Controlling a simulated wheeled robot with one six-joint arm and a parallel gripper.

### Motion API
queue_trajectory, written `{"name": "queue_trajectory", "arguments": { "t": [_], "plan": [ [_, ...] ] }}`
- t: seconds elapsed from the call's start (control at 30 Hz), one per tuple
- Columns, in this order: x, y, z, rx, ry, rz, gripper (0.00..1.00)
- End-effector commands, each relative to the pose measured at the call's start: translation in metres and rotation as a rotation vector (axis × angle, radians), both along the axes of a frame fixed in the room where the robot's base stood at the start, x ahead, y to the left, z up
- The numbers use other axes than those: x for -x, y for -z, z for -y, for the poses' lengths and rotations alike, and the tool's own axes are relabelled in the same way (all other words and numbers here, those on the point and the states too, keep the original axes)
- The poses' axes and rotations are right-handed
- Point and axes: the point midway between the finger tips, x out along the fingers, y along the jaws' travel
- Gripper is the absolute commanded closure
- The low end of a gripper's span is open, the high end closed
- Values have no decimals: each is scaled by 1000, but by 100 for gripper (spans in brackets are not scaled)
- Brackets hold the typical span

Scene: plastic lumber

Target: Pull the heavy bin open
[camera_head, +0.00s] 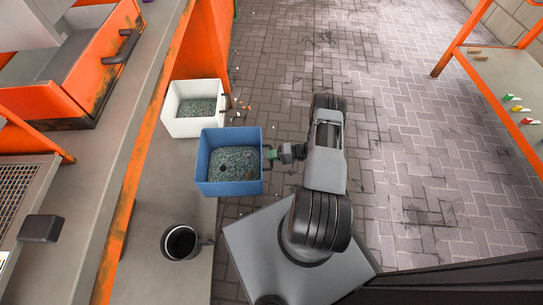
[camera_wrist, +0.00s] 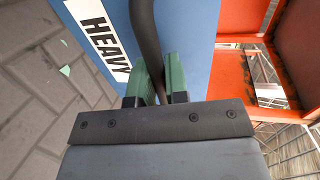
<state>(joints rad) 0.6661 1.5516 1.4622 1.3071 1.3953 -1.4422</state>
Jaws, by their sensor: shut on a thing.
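The heavy bin (camera_head: 228,189) is a blue open-topped box filled with grey-green granules. It stands on the grey ledge in the head view, near its right edge. In the wrist view its blue wall (camera_wrist: 190,50) fills the top middle, with a white label reading HEAVY (camera_wrist: 100,37) and a dark bar handle (camera_wrist: 146,38). My gripper (camera_head: 271,154) reaches the bin's right side from the right. In the wrist view its green fingers (camera_wrist: 160,82) are shut on the handle, one on each side. The handle's lower end is hidden behind the gripper.
A white bin (camera_head: 193,129) with similar granules stands just behind the blue one. A black mug (camera_head: 181,243) is in front on the ledge (camera_head: 160,200). Orange machinery (camera_head: 90,60) lines the left. The brick floor (camera_head: 410,130) to the right is mostly clear, up to an orange-framed table (camera_head: 500,75).

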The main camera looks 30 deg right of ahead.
Motion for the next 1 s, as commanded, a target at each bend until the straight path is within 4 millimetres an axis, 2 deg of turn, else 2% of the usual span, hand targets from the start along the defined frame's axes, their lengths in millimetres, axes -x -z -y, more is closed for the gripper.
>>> {"name": "queue_trajectory", "arguments": {
  "t": [0.13,0.17,0.4,0.73,0.87,1.0],
  "plan": [
    [1,0,0,-1,-4,-2,100],
    [1,0,0,-1,-3,-1,85],
    [1,0,0,0,0,-1,62],
    [2,-2,6,0,3,1,61],
    [9,-6,22,2,5,1,61],
    [21,-12,48,1,6,1,61]
  ]
}}
